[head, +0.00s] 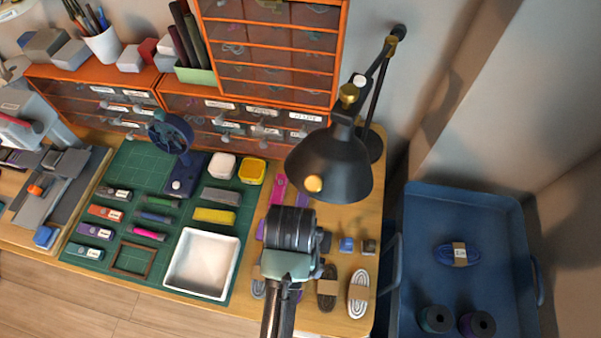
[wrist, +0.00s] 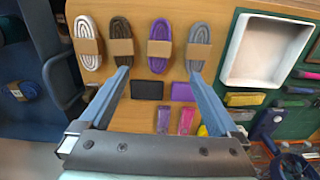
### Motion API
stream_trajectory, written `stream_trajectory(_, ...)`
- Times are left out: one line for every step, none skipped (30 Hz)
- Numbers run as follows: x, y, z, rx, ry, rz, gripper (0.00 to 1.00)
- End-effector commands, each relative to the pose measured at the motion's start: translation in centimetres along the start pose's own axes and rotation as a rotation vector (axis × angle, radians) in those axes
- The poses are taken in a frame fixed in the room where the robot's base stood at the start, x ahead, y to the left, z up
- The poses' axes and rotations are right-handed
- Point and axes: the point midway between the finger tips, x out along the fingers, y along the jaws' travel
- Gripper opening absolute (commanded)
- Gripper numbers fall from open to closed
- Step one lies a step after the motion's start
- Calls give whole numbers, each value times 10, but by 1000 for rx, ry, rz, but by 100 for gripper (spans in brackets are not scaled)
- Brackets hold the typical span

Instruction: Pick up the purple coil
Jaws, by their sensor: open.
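The purple coil (wrist: 160,34) lies on the wooden table in the wrist view, with a tan paper band around its lower half. It sits between a dark brown coil (wrist: 121,28) and a grey coil (wrist: 200,32). A white coil (wrist: 87,27) lies beyond the brown one. My gripper (wrist: 158,70) is open and empty, its fingertips appearing just below the purple coil's near end, one to each side. Its height above the table is hard to tell. In the head view my arm mostly hides the purple coil.
A black lamp (head: 330,165) stands close to my gripper. A white tray (head: 202,262) lies on the green mat (head: 125,185). At right, a blue cart (head: 425,215) holds a blue-violet banded coil (head: 472,254) and two dark spools (head: 437,318). Small blocks lie near the coils.

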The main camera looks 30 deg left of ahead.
Motion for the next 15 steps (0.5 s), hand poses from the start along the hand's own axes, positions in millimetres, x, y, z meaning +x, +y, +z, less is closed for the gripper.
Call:
stream_trajectory(7, 0, 2, 0, -7, 1, 98)
stream_trajectory(12, 0, 2, 0, -8, 1, 98)
stream_trajectory(19, 0, 2, 0, -8, 1, 98)
stream_trajectory(25, 0, 2, 0, -7, 1, 98)
stream_trajectory(31, 0, 2, 0, -7, 1, 98)
stream_trajectory(39, 0, 2, 0, -7, 1, 98)
stream_trajectory(45, 0, 1, 0, -5, 1, 98)
stream_trajectory(50, 0, 2, 0, -7, 1, 98)
stream_trajectory(57, 0, 2, 0, -5, 1, 98)
stream_trajectory(61, 0, 1, 0, -5, 1, 98)
stream_trajectory(65, 0, 1, 0, -3, 0, 98)
stream_trajectory(69, 0, 1, 0, -4, 0, 98)
stream_trajectory(71, 0, 1, 0, -2, 0, 98)
stream_trajectory(73, 0, 1, 0, -1, 0, 98)
stream_trajectory(75, 0, 1, 1, -2, 0, 98)
